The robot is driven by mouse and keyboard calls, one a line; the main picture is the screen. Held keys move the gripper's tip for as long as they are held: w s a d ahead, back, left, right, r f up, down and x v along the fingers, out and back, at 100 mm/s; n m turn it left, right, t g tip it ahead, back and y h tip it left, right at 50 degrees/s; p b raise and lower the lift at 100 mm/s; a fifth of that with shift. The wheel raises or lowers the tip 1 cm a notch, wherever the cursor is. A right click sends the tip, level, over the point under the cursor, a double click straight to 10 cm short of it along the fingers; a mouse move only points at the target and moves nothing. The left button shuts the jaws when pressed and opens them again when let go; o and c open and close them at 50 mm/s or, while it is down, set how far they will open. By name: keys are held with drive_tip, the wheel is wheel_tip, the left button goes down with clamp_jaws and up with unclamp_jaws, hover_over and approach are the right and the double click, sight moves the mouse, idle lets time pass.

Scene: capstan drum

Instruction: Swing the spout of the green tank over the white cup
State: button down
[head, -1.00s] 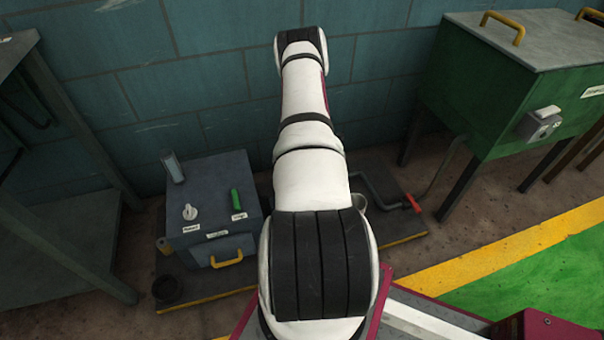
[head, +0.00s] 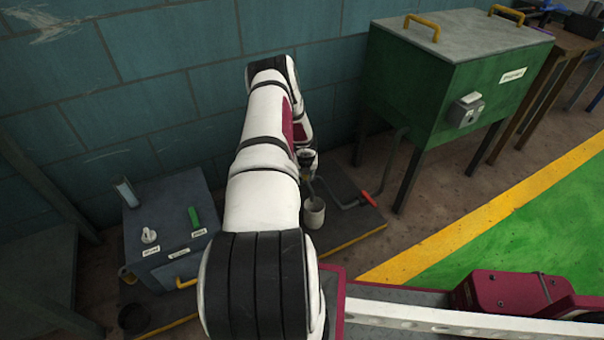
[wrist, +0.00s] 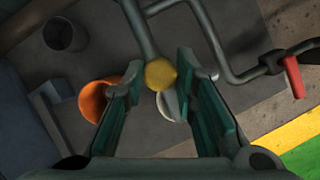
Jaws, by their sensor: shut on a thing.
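The green tank (head: 450,90) stands against the wall on dark legs in the head view. Its grey pipe (head: 395,155) runs down to a red valve handle (head: 366,197), which also shows in the wrist view (wrist: 293,76). My gripper (wrist: 163,85) is shut on a grey bar with a round yellow end (wrist: 160,74), between its green pads; this looks like part of the spout. The white cup (head: 314,212) stands on the dark floor plate; in the wrist view it (wrist: 169,106) is partly hidden behind the right finger, just below the yellow end. The outlet's exact position is unclear.
An orange cup (wrist: 95,98) stands left of the left finger, and a dark grey cup (wrist: 64,35) farther up left. A blue-grey box (head: 165,225) with a green lever (head: 194,217) is left of my arm.

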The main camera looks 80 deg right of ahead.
drive_tip(key=shift+s+d+f+n, duration=0.1)
drive_tip(key=shift+s+n, duration=0.15)
drive_tip(key=shift+n, duration=0.05)
idle(0.4)
drive_tip(key=c, duration=1.3)
unclamp_jaws()
drive_tip(key=shift+d, duration=0.1)
drive_tip(key=v, duration=1.2)
drive_tip(key=shift+s, duration=0.15)
drive_tip(key=shift+d, duration=0.1)
